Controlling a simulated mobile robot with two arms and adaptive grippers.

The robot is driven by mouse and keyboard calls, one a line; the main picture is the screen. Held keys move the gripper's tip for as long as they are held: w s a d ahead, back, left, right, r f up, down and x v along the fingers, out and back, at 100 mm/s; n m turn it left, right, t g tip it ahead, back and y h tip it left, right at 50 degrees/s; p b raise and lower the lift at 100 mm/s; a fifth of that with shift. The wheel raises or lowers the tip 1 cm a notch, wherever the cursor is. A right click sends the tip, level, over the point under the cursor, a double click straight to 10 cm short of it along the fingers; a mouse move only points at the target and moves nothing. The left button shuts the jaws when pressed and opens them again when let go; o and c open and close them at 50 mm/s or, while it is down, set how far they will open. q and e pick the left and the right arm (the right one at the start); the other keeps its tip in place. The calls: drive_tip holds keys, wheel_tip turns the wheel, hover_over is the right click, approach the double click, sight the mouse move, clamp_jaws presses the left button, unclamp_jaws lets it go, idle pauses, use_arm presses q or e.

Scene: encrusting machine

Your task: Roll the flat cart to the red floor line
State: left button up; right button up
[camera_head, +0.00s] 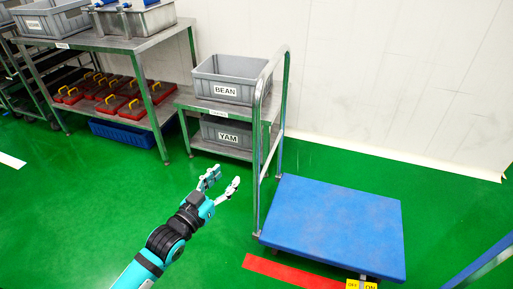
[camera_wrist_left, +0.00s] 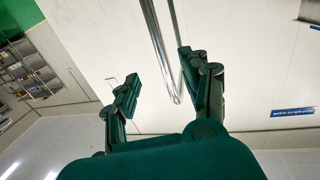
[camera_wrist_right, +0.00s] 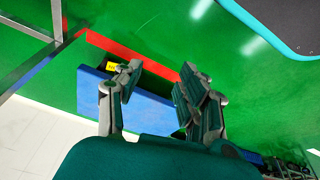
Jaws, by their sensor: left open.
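The flat cart has a blue deck (camera_head: 335,225) and a tall metal push handle (camera_head: 257,150) at its left end. The red floor line (camera_head: 285,272) lies on the green floor just in front of the deck's near edge, with a narrow gap visible. My left gripper (camera_head: 224,181) is open and empty, to the left of the handle. In the left wrist view a metal bar (camera_wrist_left: 157,45) shows beyond and between the open fingers (camera_wrist_left: 160,75). My right gripper (camera_wrist_right: 160,80) shows only in the right wrist view, with its fingers apart, above the blue deck (camera_wrist_right: 155,108) and red line (camera_wrist_right: 115,48).
A low metal stand with grey bins labelled BEAN (camera_head: 227,91) and YAM (camera_head: 227,135) is behind the handle. A larger metal table (camera_head: 120,45) with red crates (camera_head: 125,95) stands at left. Yellow OFF/ON labels (camera_head: 361,284) sit at the bottom edge. Green floor is open at left.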

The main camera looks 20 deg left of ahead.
sight(254, 147)
use_arm(q)
drive_tip(key=b+x, duration=0.1)
drive_tip(key=x, duration=0.5)
drive_tip(key=b+x, duration=0.1)
drive_tip(key=x, duration=0.6)
drive_tip(key=shift+w+d+f, duration=0.1)
drive_tip(key=shift+w+d, duration=0.1)
drive_tip(key=shift+d, duration=0.05)
drive_tip(key=shift+b+x, duration=0.4)
drive_tip(key=shift+x, duration=0.7)
drive_tip(key=shift+w+d, duration=0.1)
drive_tip(key=shift+w, duration=0.35)
use_arm(e)
drive_tip(key=v, duration=0.7)
drive_tip(key=shift+d+r+t, duration=0.25)
drive_tip(key=shift+r+t, duration=0.05)
drive_tip(key=shift+r, duration=0.1)
use_arm(q)
clamp_jaws()
